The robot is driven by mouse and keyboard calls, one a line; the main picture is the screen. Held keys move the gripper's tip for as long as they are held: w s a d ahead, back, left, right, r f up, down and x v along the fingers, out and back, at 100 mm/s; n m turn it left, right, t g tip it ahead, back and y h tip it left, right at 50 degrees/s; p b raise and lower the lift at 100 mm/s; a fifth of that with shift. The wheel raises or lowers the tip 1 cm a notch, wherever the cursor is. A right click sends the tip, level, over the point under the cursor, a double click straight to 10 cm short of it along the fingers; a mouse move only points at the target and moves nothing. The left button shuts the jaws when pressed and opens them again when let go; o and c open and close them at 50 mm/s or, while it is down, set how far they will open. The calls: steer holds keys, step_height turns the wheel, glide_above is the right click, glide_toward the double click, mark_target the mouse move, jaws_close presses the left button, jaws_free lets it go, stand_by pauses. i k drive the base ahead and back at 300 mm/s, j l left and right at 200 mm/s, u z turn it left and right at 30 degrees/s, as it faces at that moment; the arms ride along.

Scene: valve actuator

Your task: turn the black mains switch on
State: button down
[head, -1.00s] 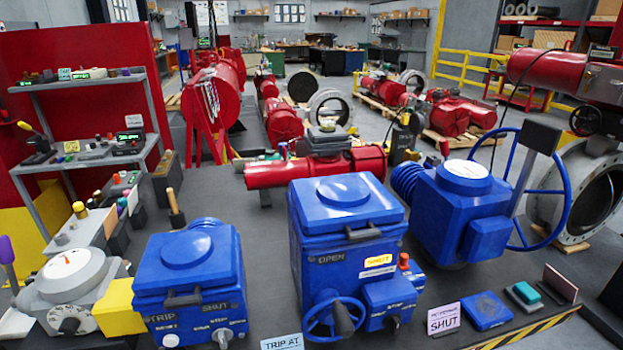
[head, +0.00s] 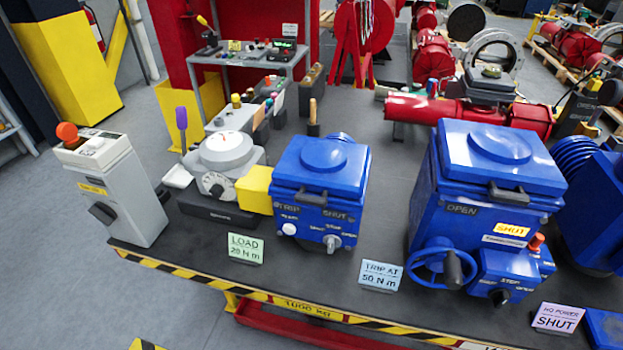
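A tall grey box (head: 122,190) stands at the left end of the dark bench. On its front face is a black switch handle (head: 103,213), which looks tilted. I take it for the mains switch, though no label naming it is readable. A small yellow label (head: 93,188) is above the handle, and an orange knob (head: 67,132) is on top of the box. I cannot tell the switch's on or off marks at this size. My gripper is not in view.
A grey dial unit (head: 224,155) with a purple-topped lever stands right of the box. Blue actuators (head: 318,175) and a larger blue one (head: 490,190) with a handwheel follow. Small signs line the bench's striped front edge (head: 290,303). Floor left of the bench is clear.

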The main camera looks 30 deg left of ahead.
mark_target(101, 212)
steer(key=u, duration=1.75)
